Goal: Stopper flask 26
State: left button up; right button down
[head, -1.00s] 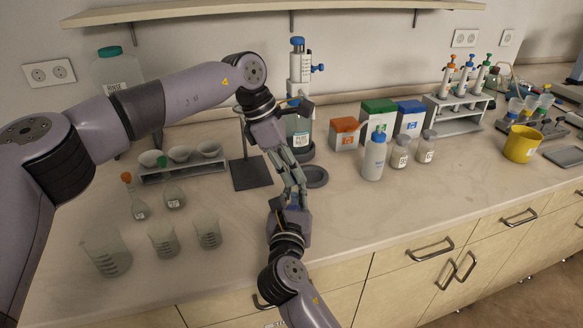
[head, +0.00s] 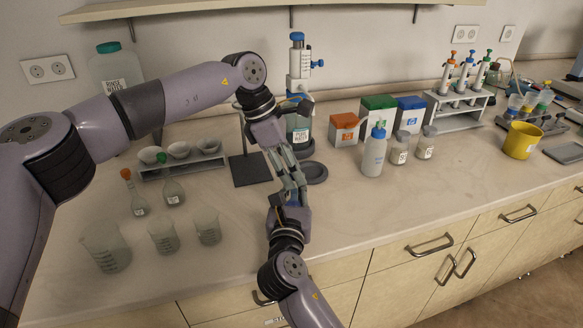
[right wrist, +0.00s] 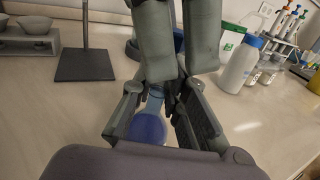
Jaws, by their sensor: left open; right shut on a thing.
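My right gripper (right wrist: 157,98) is shut on a flask with a round blue body (right wrist: 148,128) and a pale blue neck. The flask shows only as a bit of blue (head: 291,202) between the two grippers in the head view. My left gripper (head: 297,190) is open, pointing down right above the flask. Its two grey fingers fill the top of the right wrist view and hide the flask's mouth, so I cannot tell whether a stopper sits there. Two small flasks, one orange-stoppered (head: 139,204) and one green-stoppered (head: 172,190), stand at left. Their labels are unreadable.
Several beakers (head: 163,237) stand at front left. A stand base (head: 250,170) and a dispenser bottle (head: 299,130) are behind the grippers. A white wash bottle (head: 373,155) and jars (head: 400,150) stand to the right. The counter (head: 440,200) at front right is clear.

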pick_arm(q)
jog(key=shift+r, duration=0.1)
jog(key=v, duration=1.2)
pick_arm(e)
jog(key=c, duration=1.5)
grip_release()
jog(key=s, duration=0.8)
jog(key=s+a, duration=0.1)
jog(key=s, duration=0.3)
